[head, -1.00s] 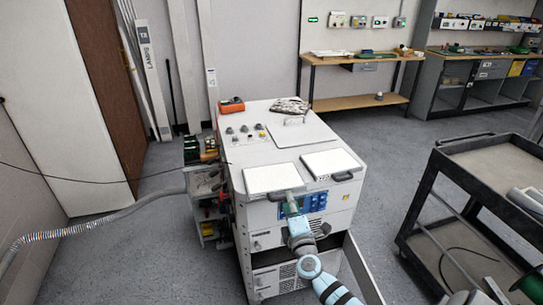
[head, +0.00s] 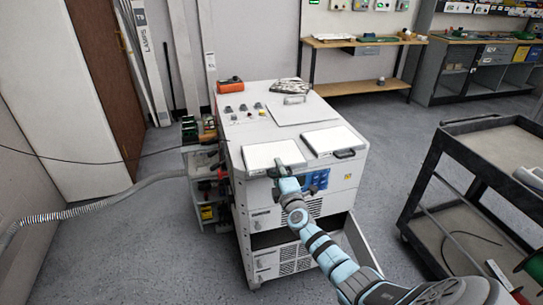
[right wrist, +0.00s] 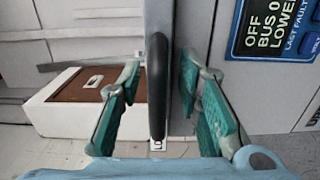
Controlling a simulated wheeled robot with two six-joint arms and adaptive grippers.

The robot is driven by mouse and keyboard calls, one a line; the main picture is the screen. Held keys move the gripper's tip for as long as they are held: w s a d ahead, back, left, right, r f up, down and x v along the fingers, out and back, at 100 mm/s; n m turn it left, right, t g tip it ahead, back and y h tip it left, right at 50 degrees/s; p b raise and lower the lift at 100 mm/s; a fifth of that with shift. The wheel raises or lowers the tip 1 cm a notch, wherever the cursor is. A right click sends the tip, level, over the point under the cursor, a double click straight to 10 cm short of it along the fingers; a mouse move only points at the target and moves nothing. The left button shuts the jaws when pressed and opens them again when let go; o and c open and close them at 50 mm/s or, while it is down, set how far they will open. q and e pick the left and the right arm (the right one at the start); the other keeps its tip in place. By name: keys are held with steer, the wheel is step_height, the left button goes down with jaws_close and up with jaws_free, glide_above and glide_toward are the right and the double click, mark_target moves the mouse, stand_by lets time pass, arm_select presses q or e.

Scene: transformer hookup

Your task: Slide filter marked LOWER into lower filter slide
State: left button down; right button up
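Two white filter panels lie on top of the grey cabinet, a left panel (head: 268,156) and a right panel (head: 333,139). My right gripper (head: 276,170) is at the front edge of the left panel. In the right wrist view its teal fingers (right wrist: 160,70) are open, one on each side of a black handle (right wrist: 157,95), with gaps visible. A dark opening (head: 268,240) shows low in the cabinet front. The lower slide cannot be made out clearly. My left gripper is not in view.
A blue display panel (right wrist: 278,28) is on the cabinet front and reads "OFF" and "LOWER". A pale flap or drawer side (head: 362,245) stands out at the cabinet's lower right. A dark cart (head: 490,150) stands to the right, with open floor between.

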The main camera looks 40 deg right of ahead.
jaws_close()
steer(key=r+p+v, duration=0.3)
steer(key=p+v, duration=0.3)
steer(key=v, duration=0.8)
stand_by(0.8)
